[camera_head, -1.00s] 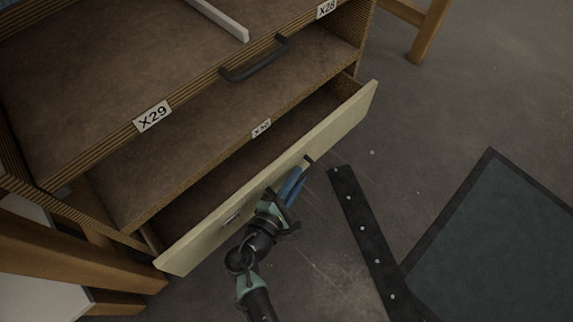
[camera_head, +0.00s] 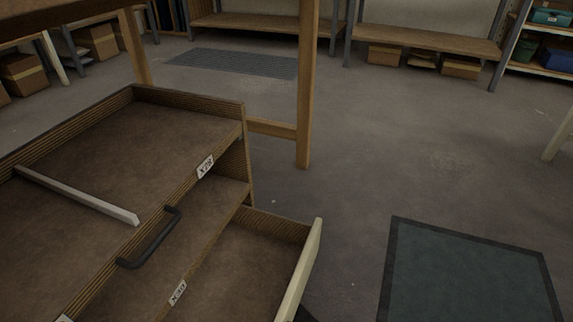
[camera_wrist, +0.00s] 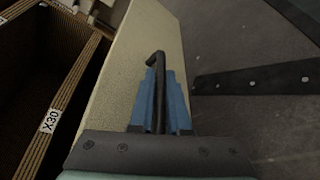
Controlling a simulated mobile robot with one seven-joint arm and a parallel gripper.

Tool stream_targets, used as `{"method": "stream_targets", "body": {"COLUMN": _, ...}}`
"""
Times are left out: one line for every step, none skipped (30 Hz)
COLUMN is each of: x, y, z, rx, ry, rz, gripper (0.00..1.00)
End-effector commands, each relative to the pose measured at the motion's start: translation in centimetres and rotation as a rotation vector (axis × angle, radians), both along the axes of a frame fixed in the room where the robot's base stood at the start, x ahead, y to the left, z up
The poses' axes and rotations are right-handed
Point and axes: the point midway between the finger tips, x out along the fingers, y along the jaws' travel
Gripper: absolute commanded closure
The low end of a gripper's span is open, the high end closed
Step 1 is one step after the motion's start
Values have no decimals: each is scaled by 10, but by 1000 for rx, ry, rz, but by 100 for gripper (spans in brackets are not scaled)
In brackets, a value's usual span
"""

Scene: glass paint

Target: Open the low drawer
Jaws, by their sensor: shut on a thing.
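The low drawer (camera_head: 302,262) is pulled out from the wooden cabinet, and its pale front panel stands well clear of the cabinet. In the head view its near part runs out of the bottom of the picture. In the wrist view the pale front (camera_wrist: 140,50) runs beside my gripper (camera_wrist: 161,90). The blue fingers of my gripper are shut on the dark bar handle (camera_wrist: 156,62) of this front. The drawer's dark inside shows at the left of the wrist view. My gripper is out of the head view.
An upper dark handle (camera_head: 150,238) sits on the cabinet above the drawer. A wooden post (camera_head: 306,90) stands behind the cabinet. A dark mat (camera_head: 465,275) lies on the floor at the right. The floor between mat and drawer is mostly clear.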

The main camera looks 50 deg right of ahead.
Motion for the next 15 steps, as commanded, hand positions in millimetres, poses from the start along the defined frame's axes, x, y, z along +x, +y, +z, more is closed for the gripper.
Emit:
{"method": "stream_targets", "body": {"x": 1, "y": 3, "z": -1, "rx": 3, "ry": 1, "rz": 7, "gripper": 100}}
{"method": "stream_targets", "body": {"x": 1, "y": 3, "z": -1, "rx": 3, "ry": 1, "rz": 7, "gripper": 100}}
{"method": "stream_targets", "body": {"x": 1, "y": 3, "z": -1, "rx": 3, "ry": 1, "rz": 7, "gripper": 80}}
{"method": "stream_targets", "body": {"x": 1, "y": 3, "z": -1, "rx": 3, "ry": 1, "rz": 7, "gripper": 74}}
{"method": "stream_targets", "body": {"x": 1, "y": 3, "z": -1, "rx": 2, "ry": 1, "rz": 6, "gripper": 73}}
{"method": "stream_targets", "body": {"x": 1, "y": 2, "z": -1, "rx": 2, "ry": 1, "rz": 6, "gripper": 73}}
{"method": "stream_targets", "body": {"x": 1, "y": 2, "z": -1, "rx": 1, "ry": 1, "rz": 5, "gripper": 73}}
{"method": "stream_targets", "body": {"x": 1, "y": 2, "z": -1, "rx": 1, "ry": 1, "rz": 4, "gripper": 73}}
{"method": "stream_targets", "body": {"x": 1, "y": 2, "z": 0, "rx": 2, "ry": 2, "rz": 4, "gripper": 73}}
{"method": "stream_targets", "body": {"x": 1, "y": 1, "z": 0, "rx": 1, "ry": 1, "rz": 3, "gripper": 73}}
{"method": "stream_targets", "body": {"x": 1, "y": 1, "z": 0, "rx": 1, "ry": 1, "rz": 3, "gripper": 73}}
{"method": "stream_targets", "body": {"x": 1, "y": 1, "z": 0, "rx": 1, "ry": 1, "rz": 3, "gripper": 73}}
{"method": "stream_targets", "body": {"x": 0, "y": 2, "z": 0, "rx": 1, "ry": 1, "rz": 3, "gripper": 73}}
{"method": "stream_targets", "body": {"x": 0, "y": 2, "z": 0, "rx": 1, "ry": 1, "rz": 3, "gripper": 73}}
{"method": "stream_targets", "body": {"x": -2, "y": 4, "z": 1, "rx": 0, "ry": 2, "rz": 3, "gripper": 73}}
